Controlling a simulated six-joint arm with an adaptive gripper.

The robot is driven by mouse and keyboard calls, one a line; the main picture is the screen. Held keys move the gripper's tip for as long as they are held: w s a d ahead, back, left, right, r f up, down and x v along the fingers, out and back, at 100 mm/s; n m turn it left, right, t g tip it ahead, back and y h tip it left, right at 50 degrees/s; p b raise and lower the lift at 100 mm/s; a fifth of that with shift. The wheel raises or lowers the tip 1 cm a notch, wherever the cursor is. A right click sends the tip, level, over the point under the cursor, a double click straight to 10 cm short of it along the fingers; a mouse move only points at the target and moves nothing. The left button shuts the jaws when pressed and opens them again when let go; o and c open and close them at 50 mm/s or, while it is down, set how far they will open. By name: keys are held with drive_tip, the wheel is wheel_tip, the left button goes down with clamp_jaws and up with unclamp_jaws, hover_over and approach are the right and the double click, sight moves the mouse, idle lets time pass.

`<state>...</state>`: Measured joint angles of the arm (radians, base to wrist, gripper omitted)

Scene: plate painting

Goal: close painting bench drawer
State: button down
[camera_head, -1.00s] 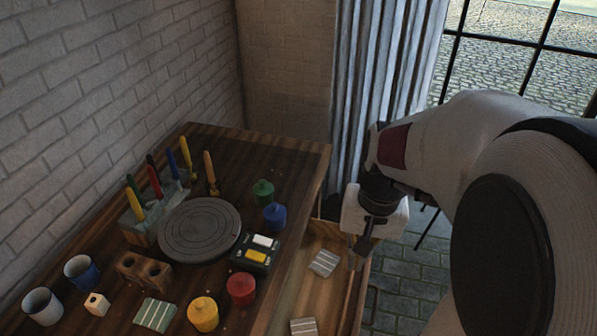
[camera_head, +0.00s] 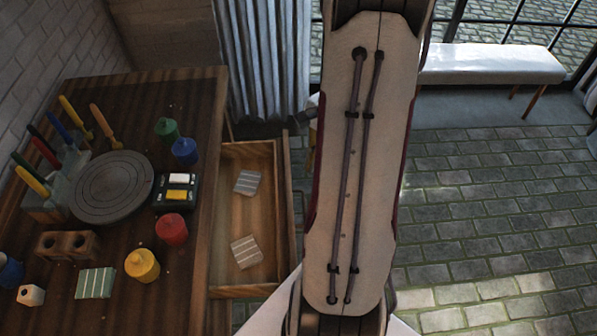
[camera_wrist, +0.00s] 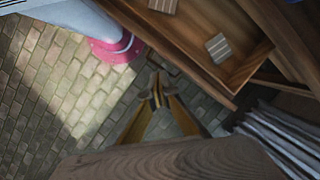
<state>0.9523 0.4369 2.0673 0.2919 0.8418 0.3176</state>
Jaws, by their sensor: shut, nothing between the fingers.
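The painting bench drawer (camera_head: 262,150) is pulled out from the right side of the wooden bench (camera_head: 200,240). Two striped tiles lie inside, one farther back (camera_head: 247,182) and one nearer (camera_head: 246,252). In the wrist view, the drawer's outer front (camera_wrist: 185,52) runs diagonally across the top. My gripper (camera_wrist: 155,88) is shut and empty, over the floor just outside that front. A small dark part shows near the fingertips, and I cannot tell whether they touch it. In the head view, my arm hides most of the gripper.
The bench top holds a round turntable (camera_head: 112,187), several paint pots, a palette box (camera_head: 176,190) and a brush holder (camera_head: 45,205). A pale curtain (camera_head: 265,60) hangs behind the drawer. Paved floor (camera_head: 480,220) is open to the right, with a white bench (camera_head: 490,64) at the back.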

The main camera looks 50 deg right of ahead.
drive_tip(key=w+d+f+m+t, duration=0.2)
drive_tip(key=w+d+f+m, duration=0.1)
drive_tip(key=d+f+m, duration=0.5)
drive_tip(key=shift+d+m, duration=1)
drive_tip(key=shift+d, duration=0.2)
drive_tip(key=w+a+f, duration=0.5)
drive_tip(key=f, duration=0.4)
drive_tip(key=shift+w+a, duration=0.25)
drive_tip(key=shift+f, duration=0.1)
